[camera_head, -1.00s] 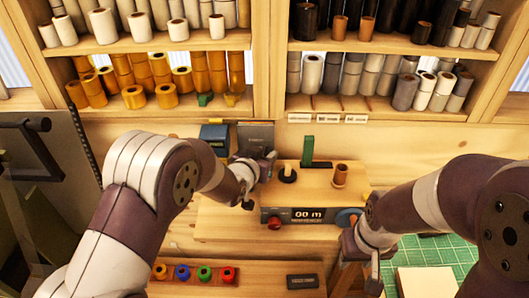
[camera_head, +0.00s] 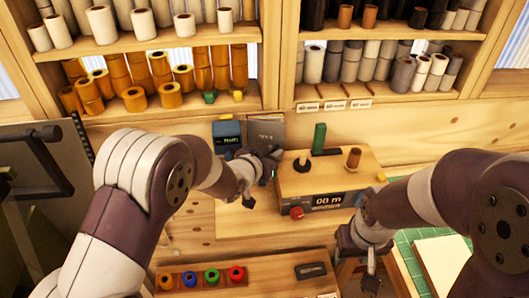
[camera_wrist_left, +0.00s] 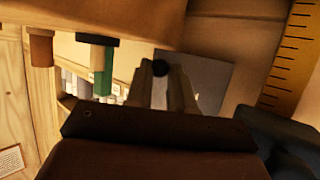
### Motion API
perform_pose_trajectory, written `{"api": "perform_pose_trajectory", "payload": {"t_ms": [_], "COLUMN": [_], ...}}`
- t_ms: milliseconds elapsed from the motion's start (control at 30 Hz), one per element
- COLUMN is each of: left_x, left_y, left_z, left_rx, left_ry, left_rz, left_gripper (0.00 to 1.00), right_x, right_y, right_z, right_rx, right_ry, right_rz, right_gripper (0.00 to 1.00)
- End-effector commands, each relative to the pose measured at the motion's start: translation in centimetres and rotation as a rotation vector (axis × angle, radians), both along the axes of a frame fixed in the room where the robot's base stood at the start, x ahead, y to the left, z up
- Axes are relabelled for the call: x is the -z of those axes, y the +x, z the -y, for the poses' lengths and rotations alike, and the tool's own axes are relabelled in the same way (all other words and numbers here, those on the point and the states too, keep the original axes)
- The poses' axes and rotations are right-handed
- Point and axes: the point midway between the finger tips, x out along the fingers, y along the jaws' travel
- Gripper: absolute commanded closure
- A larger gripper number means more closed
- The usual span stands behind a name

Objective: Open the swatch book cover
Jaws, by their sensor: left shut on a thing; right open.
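The swatch book (camera_head: 265,131) is a grey, upright panel with faint lettering at the back of the bench. Its grey face also shows in the left wrist view (camera_wrist_left: 207,75). My left gripper (camera_head: 271,160) is at its lower front, and its fingers (camera_wrist_left: 160,78) are closed around a small dark round piece in front of the grey face, which I take for part of the cover. The contact is partly hidden by the gripper. My right gripper (camera_head: 370,266) is open and empty, low at the right, away from the book.
A wooden box with a "00 m" display (camera_head: 327,201), a red knob and posts stands right of my left gripper. A blue device (camera_head: 226,137) stands left of the book. A rack of coloured rolls (camera_head: 201,277) lies in front. A green mat (camera_head: 408,250) is at right.

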Motion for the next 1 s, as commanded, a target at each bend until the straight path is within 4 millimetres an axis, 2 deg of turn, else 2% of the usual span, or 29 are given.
{"api": "perform_pose_trajectory", "payload": {"t_ms": [333,367,400,767,867,1000], "left_x": [-0.3,-0.3,-0.3,-0.4,-0.8,-2.0], "left_y": [0.1,0.1,0.1,-0.3,-1.4,-4.2], "left_z": [0.0,0.0,0.0,-0.3,-1.0,-2.6], "left_rx": [0.002,0.002,0.002,0.001,0.001,0.001], "left_ry": [-0.004,-0.004,-0.003,-0.003,-0.003,-0.004], "left_rz": [0.005,0.005,0.004,0.005,0.005,0.007], "left_gripper": [1.00,0.74,0.67,0.67,0.67,0.67], "right_x": [0.0,0.0,0.0,0.3,0.8,1.7], "right_y": [0.0,0.0,0.0,0.0,0.0,0.0], "right_z": [0.0,0.0,0.0,0.0,0.0,0.0], "right_rx": [0.000,0.000,0.000,0.000,0.000,0.000], "right_ry": [0.000,0.000,0.000,0.000,0.000,0.000], "right_rz": [0.000,0.000,0.000,0.000,0.000,0.000], "right_gripper": [0.57,0.57,0.57,0.57,0.57,0.57]}}
